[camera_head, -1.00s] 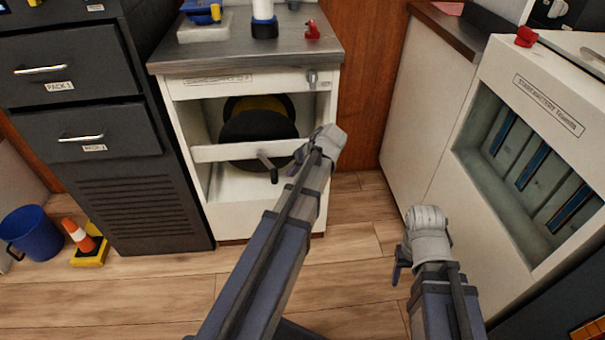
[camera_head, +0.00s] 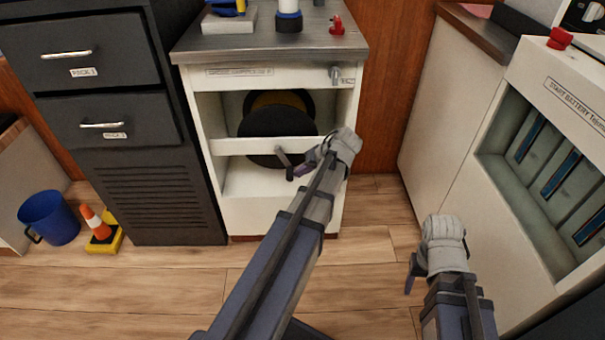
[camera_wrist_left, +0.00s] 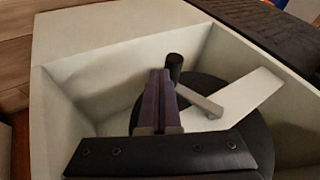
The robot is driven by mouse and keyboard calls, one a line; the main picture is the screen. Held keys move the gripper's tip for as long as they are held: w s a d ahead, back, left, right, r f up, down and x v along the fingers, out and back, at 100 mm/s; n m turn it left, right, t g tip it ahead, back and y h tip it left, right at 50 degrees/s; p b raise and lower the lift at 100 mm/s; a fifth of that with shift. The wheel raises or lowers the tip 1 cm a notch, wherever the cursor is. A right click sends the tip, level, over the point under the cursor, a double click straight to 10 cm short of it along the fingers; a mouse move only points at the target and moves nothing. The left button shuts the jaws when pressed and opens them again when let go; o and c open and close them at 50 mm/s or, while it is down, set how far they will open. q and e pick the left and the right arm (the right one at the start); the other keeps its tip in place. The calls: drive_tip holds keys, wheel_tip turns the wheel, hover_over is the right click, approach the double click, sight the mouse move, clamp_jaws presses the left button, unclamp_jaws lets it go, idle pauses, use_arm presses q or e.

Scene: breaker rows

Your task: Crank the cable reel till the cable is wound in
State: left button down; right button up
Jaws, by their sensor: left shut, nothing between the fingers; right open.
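The cable reel (camera_head: 270,124) is a black disc with a yellow part, inside an open white cabinet (camera_head: 232,217). A white crossbar runs across its front. The crank (camera_head: 283,157) sticks out in front of the bar, its dark handle low and pointing outward. In the left wrist view the crank arm is grey (camera_wrist_left: 198,101) and the black handle (camera_wrist_left: 174,66) stands just beyond my fingertips. My left gripper (camera_head: 300,170) is shut and empty, right beside the handle; contact is unclear. My right gripper (camera_head: 409,279) is open and empty, low at the right. The cable itself cannot be made out.
A dark drawer cabinet (camera_head: 124,80) stands left of the reel cabinet. A blue bucket (camera_head: 50,217) and an orange cone (camera_head: 96,224) stand on the floor. A white battery unit (camera_head: 520,85) is at the right. The wooden floor in front is clear.

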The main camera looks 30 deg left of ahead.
sight(290, 179)
use_arm(q)
drive_tip(key=shift+g+y, duration=0.4)
drive_tip(key=shift+y, duration=0.5)
drive_tip(key=shift+s+a+f+b, duration=0.7)
drive_tip(key=shift+a+f+b, duration=0.2)
drive_tip(key=shift+a+b, duration=0.25)
drive_tip(key=shift+s+a+f+b, duration=0.65)
drive_tip(key=shift+a+f+b, duration=0.25)
drive_tip(key=shift+b, duration=0.35)
drive_tip(key=shift+s+a, duration=0.45)
drive_tip(key=shift+a, duration=0.35)
drive_tip(key=shift+s+a, duration=0.45)
drive_tip(key=shift+a, duration=0.3)
drive_tip(key=shift+f, duration=0.1)
